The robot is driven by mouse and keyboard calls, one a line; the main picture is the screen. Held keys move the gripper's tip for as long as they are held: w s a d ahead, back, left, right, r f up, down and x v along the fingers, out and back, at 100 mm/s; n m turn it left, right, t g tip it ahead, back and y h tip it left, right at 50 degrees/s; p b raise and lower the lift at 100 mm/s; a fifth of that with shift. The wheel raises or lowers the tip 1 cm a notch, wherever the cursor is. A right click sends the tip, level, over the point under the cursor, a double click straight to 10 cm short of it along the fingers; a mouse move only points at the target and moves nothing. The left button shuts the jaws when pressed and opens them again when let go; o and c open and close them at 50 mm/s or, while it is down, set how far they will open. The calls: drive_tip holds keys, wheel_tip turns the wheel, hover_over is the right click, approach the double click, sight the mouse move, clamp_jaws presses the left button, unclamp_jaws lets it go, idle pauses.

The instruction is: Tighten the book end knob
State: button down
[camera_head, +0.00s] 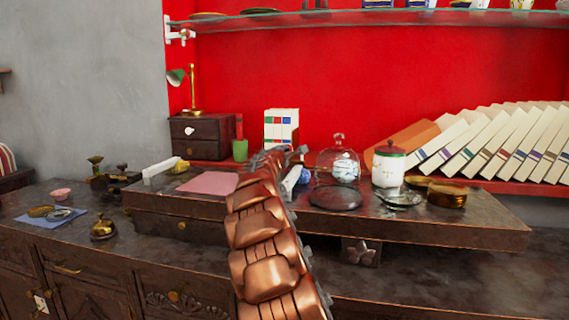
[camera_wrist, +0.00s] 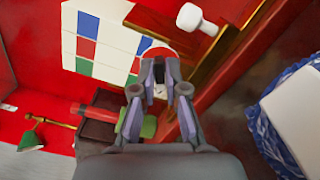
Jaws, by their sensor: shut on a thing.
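In the wrist view my gripper (camera_wrist: 160,78) has its two fingers close together around a small whitish round knob (camera_wrist: 158,50), mostly hidden by the fingertips. A second white knob (camera_wrist: 195,18) stands clear on the brown wooden book end (camera_wrist: 185,50), up and right of the fingers. White books (camera_wrist: 97,38) with blue, red and green squares stand just behind. In the head view these books (camera_head: 281,122) stand against the red wall, and my gripper (camera_head: 298,152) is in front of their base. My copper arm hides most of the book end there.
A green cup (camera_head: 240,150) and a dark drawer box (camera_head: 200,136) stand left of the books. A glass dome (camera_head: 338,160) and a white jar (camera_head: 388,166) stand to the right. A leaning row of books (camera_head: 500,140) lies farther right. A glass shelf (camera_head: 370,18) runs above.

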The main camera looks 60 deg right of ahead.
drive_tip(key=m+b, duration=0.2)
drive_tip(key=m, duration=0.1)
drive_tip(key=shift+f+b, duration=0.2)
drive_tip(key=shift+b, duration=0.2)
drive_tip(key=shift+r+m+b, duration=0.15)
drive_tip(key=shift+m+b, duration=0.15)
drive_tip(key=shift+m, duration=0.3)
drive_tip(key=c, duration=1.3)
unclamp_jaws()
drive_tip(key=shift+o, duration=0.2)
